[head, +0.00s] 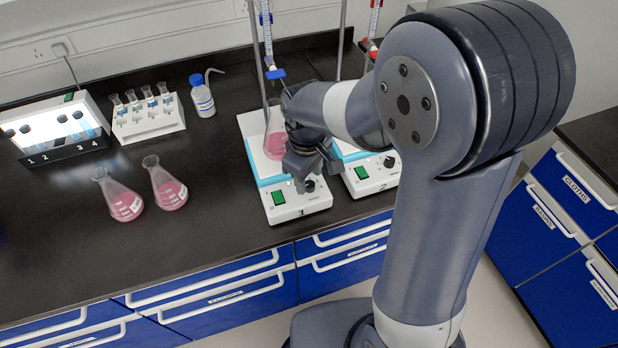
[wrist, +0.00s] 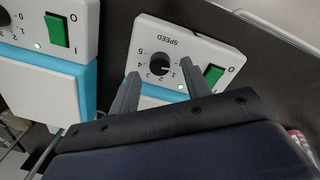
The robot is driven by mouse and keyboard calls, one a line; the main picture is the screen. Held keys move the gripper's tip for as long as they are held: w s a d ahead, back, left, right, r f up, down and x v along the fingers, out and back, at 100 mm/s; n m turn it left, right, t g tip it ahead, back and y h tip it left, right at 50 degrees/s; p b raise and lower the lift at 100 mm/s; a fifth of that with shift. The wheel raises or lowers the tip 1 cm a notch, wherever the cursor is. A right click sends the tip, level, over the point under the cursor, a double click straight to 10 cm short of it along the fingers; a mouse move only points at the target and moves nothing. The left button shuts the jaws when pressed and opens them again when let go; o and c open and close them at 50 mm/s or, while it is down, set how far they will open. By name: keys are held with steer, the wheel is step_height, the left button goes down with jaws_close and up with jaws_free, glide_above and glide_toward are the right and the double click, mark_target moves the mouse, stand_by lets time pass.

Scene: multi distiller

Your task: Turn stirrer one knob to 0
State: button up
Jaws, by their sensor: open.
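Stirrer one (head: 300,208) is a white unit with a blue edge, a green switch and the number 1 on its front. Its black knob (head: 309,186) shows just below my gripper (head: 310,168) in the head view. In the wrist view the stirrer's front is upside down, with the word SPEED and a number scale around the knob (wrist: 160,64). My gripper (wrist: 160,70) is open, with one finger on either side of the knob and gaps between. The knob's pointer is too small to read. A small light beside the switch is lit.
Stirrer two (head: 372,176) stands close on the right. A flask with pink liquid (head: 275,143) sits on stirrer one beside my wrist. Two pink flasks (head: 120,197) (head: 167,188), a tube rack (head: 150,125) and a bottle (head: 202,98) stand to the left.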

mark_target(308, 185)
step_height(308, 185, up, 9)
steer(key=shift+s+a, duration=0.15)
stand_by(0.4)
steer(key=f, duration=1.1)
steer(key=shift+d, duration=0.2)
steer(key=shift+w, duration=0.2)
